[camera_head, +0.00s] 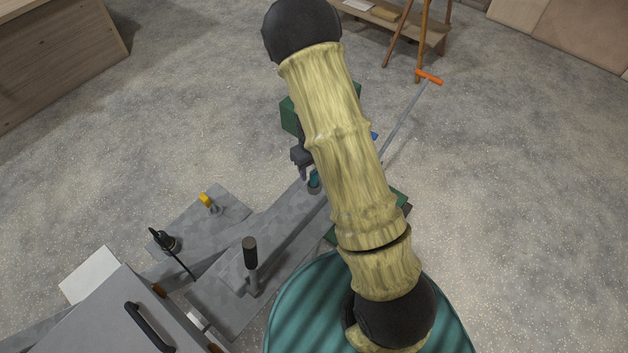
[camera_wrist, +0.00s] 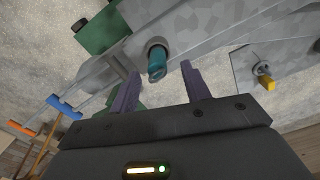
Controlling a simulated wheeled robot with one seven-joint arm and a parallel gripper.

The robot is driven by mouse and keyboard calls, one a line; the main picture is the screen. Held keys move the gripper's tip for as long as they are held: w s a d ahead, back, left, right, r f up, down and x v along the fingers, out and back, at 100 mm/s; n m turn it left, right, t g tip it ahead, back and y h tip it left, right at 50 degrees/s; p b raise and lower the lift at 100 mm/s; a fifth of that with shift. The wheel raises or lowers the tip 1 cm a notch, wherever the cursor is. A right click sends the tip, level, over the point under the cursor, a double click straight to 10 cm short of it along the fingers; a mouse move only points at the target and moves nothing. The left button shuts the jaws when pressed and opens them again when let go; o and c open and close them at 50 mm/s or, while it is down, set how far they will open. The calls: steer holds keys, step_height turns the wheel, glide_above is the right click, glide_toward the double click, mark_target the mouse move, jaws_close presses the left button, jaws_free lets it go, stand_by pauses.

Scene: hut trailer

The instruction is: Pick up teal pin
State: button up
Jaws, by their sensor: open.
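The teal pin (camera_wrist: 156,66) stands in a grey round socket on the grey trailer frame (camera_wrist: 210,38). In the head view the teal pin (camera_head: 314,179) shows just left of my arm. My gripper (camera_wrist: 158,82) is open, with its two purple fingers apart. In the wrist view the pin's teal end shows between the fingertips, one finger on each side, with no visible contact. In the head view my gripper (camera_head: 303,172) is partly hidden by my arm, just beside the pin. The pin's lower part is hidden in the socket.
A black-handled lever (camera_head: 250,254) rises from the frame. A yellow-topped part (camera_head: 207,201) and a black plug with a cable (camera_head: 163,240) sit to the left. Green blocks (camera_wrist: 97,30) flank the frame. An orange-handled bar (camera_head: 428,77) extends at the back. The floor around is open.

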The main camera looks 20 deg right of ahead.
mark_target(314, 182)
step_height(314, 182, down, 4)
steer(key=shift+d+r, duration=0.15)
steer(key=shift+c, duration=0.2)
jaws_close()
